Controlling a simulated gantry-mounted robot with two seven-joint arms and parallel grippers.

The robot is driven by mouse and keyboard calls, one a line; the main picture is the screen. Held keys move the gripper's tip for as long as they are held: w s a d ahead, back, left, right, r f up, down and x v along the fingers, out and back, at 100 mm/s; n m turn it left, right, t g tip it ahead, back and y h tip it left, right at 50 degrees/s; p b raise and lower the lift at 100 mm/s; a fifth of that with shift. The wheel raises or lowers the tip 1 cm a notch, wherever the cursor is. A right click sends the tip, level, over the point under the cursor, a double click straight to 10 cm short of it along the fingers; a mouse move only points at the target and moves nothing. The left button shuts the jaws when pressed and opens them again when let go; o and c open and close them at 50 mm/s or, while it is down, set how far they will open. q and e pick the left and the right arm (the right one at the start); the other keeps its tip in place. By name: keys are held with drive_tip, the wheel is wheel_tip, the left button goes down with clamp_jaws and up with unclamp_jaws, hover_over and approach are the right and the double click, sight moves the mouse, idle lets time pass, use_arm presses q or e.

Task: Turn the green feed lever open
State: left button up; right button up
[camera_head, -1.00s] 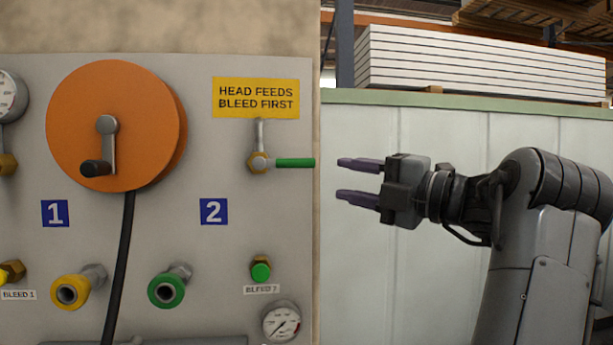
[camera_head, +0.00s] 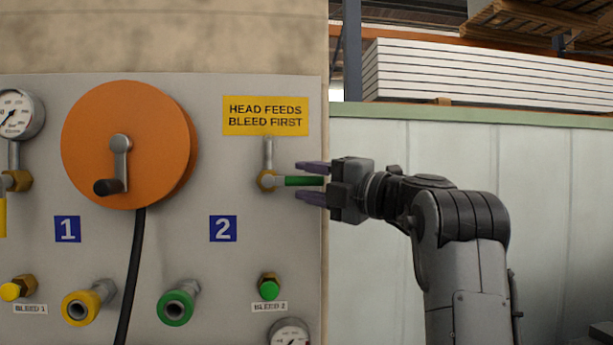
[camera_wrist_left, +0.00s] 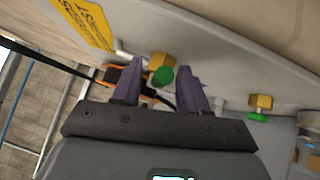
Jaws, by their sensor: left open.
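The green feed lever (camera_head: 305,181) points sideways to the right from its brass valve (camera_head: 267,181) on the grey panel, under the yellow sign. My left gripper (camera_head: 299,181) is open, with one purple finger above the lever and one below it. In the left wrist view the green lever end (camera_wrist_left: 160,76) shows between the two spread fingers of my left gripper (camera_wrist_left: 161,66), with the brass valve behind it. I see a gap on both sides, so the fingers do not appear to press on it. My right gripper is not in view.
The orange reel (camera_head: 125,145) with its crank stands left of the lever. The green bleed knob (camera_head: 269,289) and green coupling (camera_head: 176,307) are below. The panel's right edge is close to the gripper.

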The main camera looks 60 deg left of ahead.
use_arm(q)
drive_tip(key=shift+s+a, duration=0.2)
drive_tip(key=shift+a, duration=0.25)
clamp_jaws()
